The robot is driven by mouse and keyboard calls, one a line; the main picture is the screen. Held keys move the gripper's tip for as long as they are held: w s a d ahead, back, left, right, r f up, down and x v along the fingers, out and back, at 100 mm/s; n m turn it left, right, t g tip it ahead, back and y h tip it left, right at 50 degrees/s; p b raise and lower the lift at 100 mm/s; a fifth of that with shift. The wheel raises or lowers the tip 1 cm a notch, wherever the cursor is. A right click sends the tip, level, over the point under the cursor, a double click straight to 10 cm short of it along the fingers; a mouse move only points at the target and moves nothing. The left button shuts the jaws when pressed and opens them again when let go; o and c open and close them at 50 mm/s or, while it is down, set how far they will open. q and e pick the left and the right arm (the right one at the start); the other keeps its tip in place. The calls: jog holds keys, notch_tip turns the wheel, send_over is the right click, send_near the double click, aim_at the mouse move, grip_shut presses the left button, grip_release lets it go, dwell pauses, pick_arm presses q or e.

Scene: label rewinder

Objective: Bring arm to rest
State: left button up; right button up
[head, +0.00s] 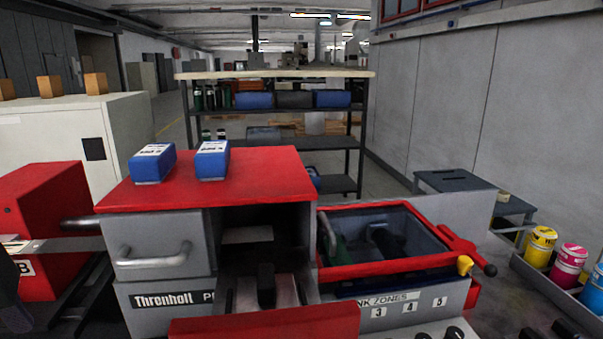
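No gripper can be clearly made out in the head view. A dark shape (10,300) is cut off at the lower left edge, and I cannot tell whether it is part of my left arm. Small dark shapes (535,333) at the bottom right edge are also too cut off to identify. The red and grey label machine (250,180), marked "Threnholt", fills the middle. Two blue boxes with white labels, a left one (152,166) and a right one (212,162), stand on its red top.
The machine's red-framed window (380,240) has a red handle (465,252) at its right. Yellow (540,247), magenta (569,266) and blue (594,290) cans stand in a tray at the right. A shelf rack (272,75) and a pale cabinet (60,140) stand behind.

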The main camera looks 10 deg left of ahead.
pick_arm(q)
jog(key=s+a+f+n+t+y, duration=0.1)
jog(key=s+a+t+y, duration=0.2)
jog(key=s+a, duration=0.45)
jog(key=s+d+f+n+g+h, duration=0.1)
jog(key=s+d+f+n+h, duration=0.15)
jog(key=d, duration=0.55)
jog(key=s+d+f+n+g+h, duration=0.1)
jog(key=d+f+n+h, duration=0.2)
jog(key=d, duration=0.5)
notch_tip(320, 180, up, 16)
jog(key=n+p, duration=0.1)
jog(key=p, duration=1.4)
jog(key=shift+w+d+r, duration=0.15)
jog(key=shift+d+r, duration=0.1)
jog(key=shift+d, duration=0.1)
jog(key=shift+f+n, duration=0.1)
jog(key=shift+n, duration=0.15)
